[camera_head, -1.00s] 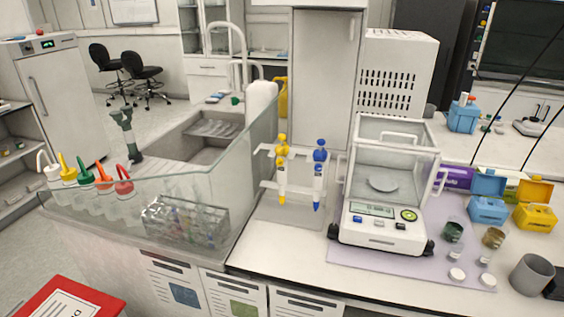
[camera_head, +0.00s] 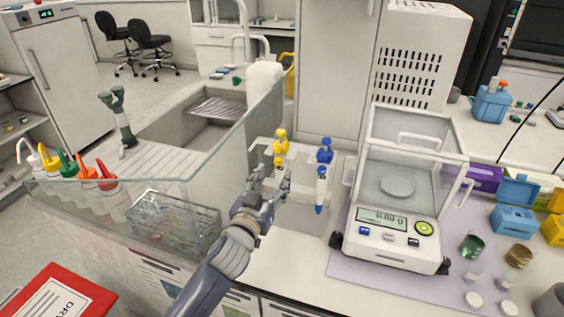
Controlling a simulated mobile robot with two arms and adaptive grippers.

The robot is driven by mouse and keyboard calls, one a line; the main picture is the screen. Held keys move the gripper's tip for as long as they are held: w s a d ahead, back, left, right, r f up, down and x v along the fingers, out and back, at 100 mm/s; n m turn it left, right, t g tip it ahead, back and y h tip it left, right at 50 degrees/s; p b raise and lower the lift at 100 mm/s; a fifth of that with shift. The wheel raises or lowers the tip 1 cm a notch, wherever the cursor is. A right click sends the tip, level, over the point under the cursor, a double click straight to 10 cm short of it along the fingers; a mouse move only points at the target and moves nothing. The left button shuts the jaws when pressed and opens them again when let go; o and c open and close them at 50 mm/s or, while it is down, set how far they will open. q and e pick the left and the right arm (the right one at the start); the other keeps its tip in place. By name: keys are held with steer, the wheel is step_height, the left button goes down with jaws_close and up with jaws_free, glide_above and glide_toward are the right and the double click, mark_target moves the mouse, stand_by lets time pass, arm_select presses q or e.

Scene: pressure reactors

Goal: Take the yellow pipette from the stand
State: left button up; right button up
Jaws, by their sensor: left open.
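The yellow pipette (camera_head: 280,147) hangs upright on the left side of the white stand (camera_head: 345,166). Its yellow top shows, while its lower part is hidden behind my left gripper. My left gripper (camera_head: 271,180) is open, with its fingers pointing up toward the pipette from in front and below. I cannot tell whether the fingers touch it. A blue pipette (camera_head: 322,170) hangs beside it on the right side of the stand. My right gripper is not in view.
A glass partition (camera_head: 222,150) stands close to the left of the stand, with the sink (camera_head: 190,128) behind it. A balance (camera_head: 392,238) with a glass enclosure stands close on the right. Bare white counter lies in front of the stand.

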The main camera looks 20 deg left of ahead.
mark_target(280, 167)
arm_select(q)
steer(key=shift+w+f, duration=0.1)
steer(key=shift+w, duration=0.95)
steer(key=w+p, duration=0.1)
steer(key=w, duration=0.3)
steer(key=shift+w+d+p, duration=0.1)
steer(key=shift+w+p, duration=0.05)
steer(key=shift+p, duration=0.2)
steer(key=shift+w, duration=0.4)
steer(key=shift+w+f, duration=0.1)
steer(key=shift+w, duration=0.1)
steer(key=shift+s, duration=0.1)
steer(key=shift+c, duration=0.5)
steer(key=c, duration=0.9)
jaws_close()
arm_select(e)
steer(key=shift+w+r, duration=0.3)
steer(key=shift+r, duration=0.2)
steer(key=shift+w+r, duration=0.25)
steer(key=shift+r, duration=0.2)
